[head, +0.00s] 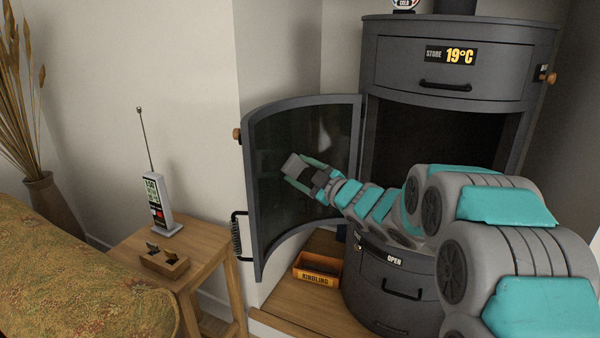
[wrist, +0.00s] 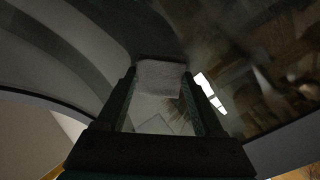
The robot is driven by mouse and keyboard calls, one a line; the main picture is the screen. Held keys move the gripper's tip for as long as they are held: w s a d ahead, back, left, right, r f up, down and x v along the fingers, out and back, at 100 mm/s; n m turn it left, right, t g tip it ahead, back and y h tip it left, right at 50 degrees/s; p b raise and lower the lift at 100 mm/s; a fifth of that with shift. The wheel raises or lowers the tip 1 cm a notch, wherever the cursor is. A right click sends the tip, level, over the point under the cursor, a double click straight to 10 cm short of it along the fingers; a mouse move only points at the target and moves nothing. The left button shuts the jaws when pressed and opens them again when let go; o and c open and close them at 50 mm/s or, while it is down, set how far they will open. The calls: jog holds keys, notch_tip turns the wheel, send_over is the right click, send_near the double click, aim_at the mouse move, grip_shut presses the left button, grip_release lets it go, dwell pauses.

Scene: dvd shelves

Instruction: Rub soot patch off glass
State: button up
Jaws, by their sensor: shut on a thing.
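The curved stove door (head: 254,110) stands open to the left of the stove, its dark glass (head: 285,130) facing my arm. My gripper (head: 298,170) is shut on a grey pad (head: 294,165) in front of the glass. In the wrist view the pad (wrist: 160,78) sits between the two fingers, at or very near the glass; I cannot tell if it touches. The glass in the wrist view (wrist: 255,60) has dark and lighter streaks. I cannot make out a clear edge of the soot patch.
The grey stove (head: 440,35) has an open dark firebox behind my arm. A kindling box (head: 317,268) sits on the wooden base below the door. A wooden side table (head: 205,245) with a weather station (head: 159,203) stands left.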

aim_at(296, 202)
jog(key=shift+w+f+b, duration=0.1)
jog(key=shift+f+b, duration=3.45)
jog(key=shift+f, duration=2.35)
jog(key=shift+w+d+r+p, duration=0.15)
jog(key=shift+w+d+p, duration=0.3)
jog(key=shift+d, duration=0.1)
jog(key=shift+w+a+r+p, duration=0.15)
jog(key=shift+r+p, duration=1.1)
jog(key=shift+r, duration=0.9)
jog(key=shift+r+p, duration=1.95)
jog(key=shift+r, duration=0.9)
jog(key=shift+s+r, duration=0.2)
jog(key=shift+r, duration=0.55)
jog(key=shift+w, duration=0.1)
jog(key=shift+f, duration=0.15)
jog(key=shift+f+b, duration=3.45)
jog(key=shift+f, duration=2.3)
